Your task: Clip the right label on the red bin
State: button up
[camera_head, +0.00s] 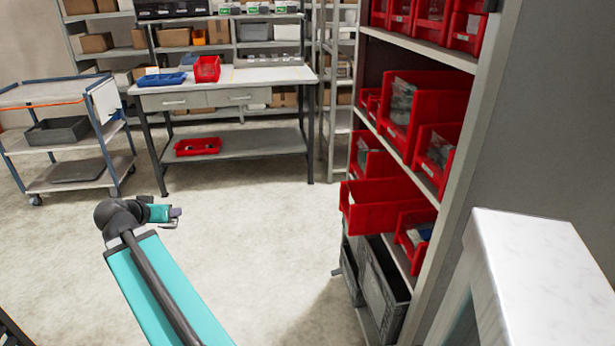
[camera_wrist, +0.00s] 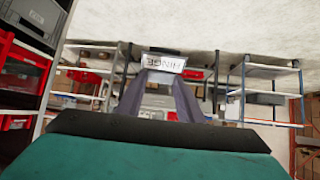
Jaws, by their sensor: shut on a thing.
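My gripper (camera_head: 174,216) is stretched out over the open floor, left of the red-bin rack and in front of the workbench. In the wrist view my gripper (camera_wrist: 163,75) is shut on a small white label (camera_wrist: 163,63). Its dark print appears inverted and seems to read HINGE. One red bin (camera_head: 207,69) stands on the workbench beside a blue tray. Another, pulled out from the rack, is a red bin (camera_head: 376,218) that juts toward the aisle. My gripper is apart from all of them. I cannot tell which bin is the task's.
The rack (camera_head: 482,85) on the right holds several red bins, with grey crates (camera_head: 383,290) low down. The workbench (camera_head: 270,75) stands at the back, a trolley (camera_head: 50,94) at the left. A pale block (camera_head: 545,260) is close on the right. The middle floor is clear.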

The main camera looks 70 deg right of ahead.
jog(key=s+d+m+g+h+b, duration=0.4)
jog(key=s+d+m+g, duration=0.25)
jog(key=s+d, duration=0.65)
jog(key=s+d+r+m+g+y+b, duration=0.1)
jog(key=s+d+g, duration=0.4)
jog(key=s, duration=0.6)
jog(key=s+d+r+m+g+y+b, duration=0.2)
jog(key=s+d+m+g+b, duration=0.3)
jog(key=s, duration=0.6)
jog(key=s+d+r+m+g+y+b, duration=0.2)
jog(key=s+g, duration=0.4)
jog(key=s, duration=0.5)
jog(key=d+r+m+b, duration=0.1)
jog(key=d+m+b, duration=0.1)
jog(key=shift+s+d+g, duration=0.3)
jog(key=shift+d+g, duration=0.05)
jog(key=shift+d, duration=0.05)
jog(key=shift+f, duration=0.15)
jog(key=shift+f+b, duration=1.15)
jog(key=shift+f, duration=2.6)
